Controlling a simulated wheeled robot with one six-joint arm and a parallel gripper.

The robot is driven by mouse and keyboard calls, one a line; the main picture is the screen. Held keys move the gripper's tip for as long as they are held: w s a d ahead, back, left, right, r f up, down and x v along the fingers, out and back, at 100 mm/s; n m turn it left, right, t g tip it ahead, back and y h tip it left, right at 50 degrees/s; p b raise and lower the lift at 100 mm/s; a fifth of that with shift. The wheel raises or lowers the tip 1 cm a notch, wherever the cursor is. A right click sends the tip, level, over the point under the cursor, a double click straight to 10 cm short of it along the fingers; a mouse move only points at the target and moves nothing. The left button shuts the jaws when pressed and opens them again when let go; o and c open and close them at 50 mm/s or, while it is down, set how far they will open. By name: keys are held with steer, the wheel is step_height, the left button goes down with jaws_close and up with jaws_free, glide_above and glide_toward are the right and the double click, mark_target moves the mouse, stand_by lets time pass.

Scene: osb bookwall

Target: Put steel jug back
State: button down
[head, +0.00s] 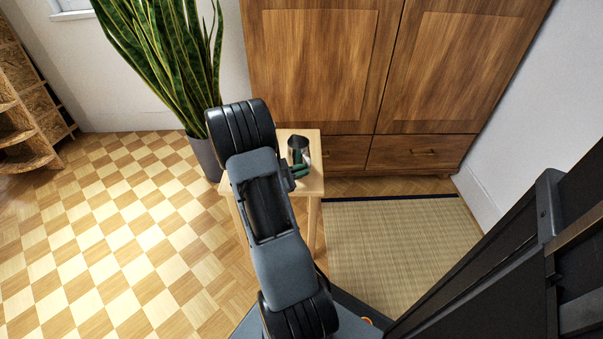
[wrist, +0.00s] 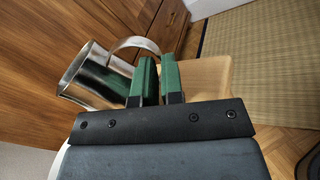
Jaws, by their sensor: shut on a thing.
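The steel jug (head: 297,146) is a shiny metal vessel over the small light-wood stool (head: 314,182) in the head view. In the wrist view the jug (wrist: 92,80) lies to the left of my fingers, its open mouth facing the upper left and its curved handle (wrist: 133,42) reaching toward them. My gripper (wrist: 158,82) has green finger pads, and it is shut on the jug's handle. In the head view my gripper (head: 300,170) is just in front of the jug, and my arm covers part of the stool. I cannot tell whether the jug's base touches the stool.
A wooden wardrobe (head: 372,65) stands close behind the stool. A potted snake plant (head: 165,55) is at its left. A straw mat (head: 400,250) lies to the right. A chipboard shelf (head: 22,110) stands far left, with open checkered floor (head: 110,220) between.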

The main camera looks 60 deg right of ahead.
steer(key=shift+f, duration=0.1)
steer(key=c, duration=1.2)
jaws_free()
steer(key=shift+c, duration=0.2)
